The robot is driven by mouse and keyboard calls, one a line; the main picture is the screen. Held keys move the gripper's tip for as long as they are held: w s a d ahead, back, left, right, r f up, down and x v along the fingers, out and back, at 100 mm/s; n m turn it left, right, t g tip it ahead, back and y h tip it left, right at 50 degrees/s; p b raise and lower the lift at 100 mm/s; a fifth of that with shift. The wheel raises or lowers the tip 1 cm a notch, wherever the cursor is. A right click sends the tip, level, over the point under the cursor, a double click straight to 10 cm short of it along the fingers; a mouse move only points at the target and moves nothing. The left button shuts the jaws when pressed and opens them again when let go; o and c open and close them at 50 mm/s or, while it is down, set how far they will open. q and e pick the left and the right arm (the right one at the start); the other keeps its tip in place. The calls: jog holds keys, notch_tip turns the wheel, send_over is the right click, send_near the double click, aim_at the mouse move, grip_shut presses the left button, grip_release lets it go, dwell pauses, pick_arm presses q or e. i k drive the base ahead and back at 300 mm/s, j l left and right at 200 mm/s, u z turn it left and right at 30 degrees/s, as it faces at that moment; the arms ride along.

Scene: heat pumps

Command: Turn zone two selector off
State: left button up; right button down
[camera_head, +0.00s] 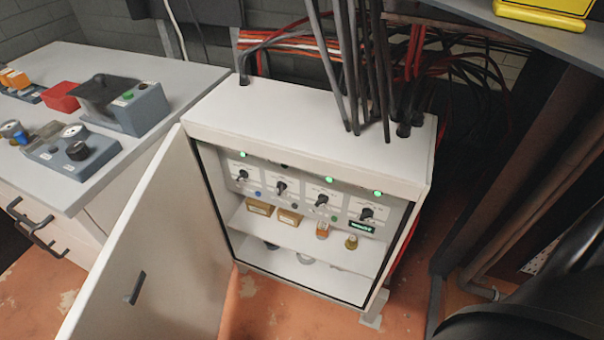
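A white control cabinet (300,130) stands on the floor with its door (150,250) swung open to the left. Inside, a panel carries a row of several black rotary selectors. The second from the left (281,188) may be the zone two selector, but the labels are too small to read. Its neighbours are the leftmost selector (243,175), the third selector (322,200) and the rightmost selector (366,214). Lit green lamps show above the first (243,154), third (330,180) and fourth (377,193); the lamp above the second looks dark. Neither gripper is in view.
A shelf (260,225) under the panel holds small boxes and fittings. Cables and dark pipes (350,70) rise from the cabinet top. A grey workbench (180,75) with instruments stands left. Dark metal framing (480,170) stands right. The open door blocks the left front.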

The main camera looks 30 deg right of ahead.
aim_at(367, 213)
jog(key=z, duration=1.55)
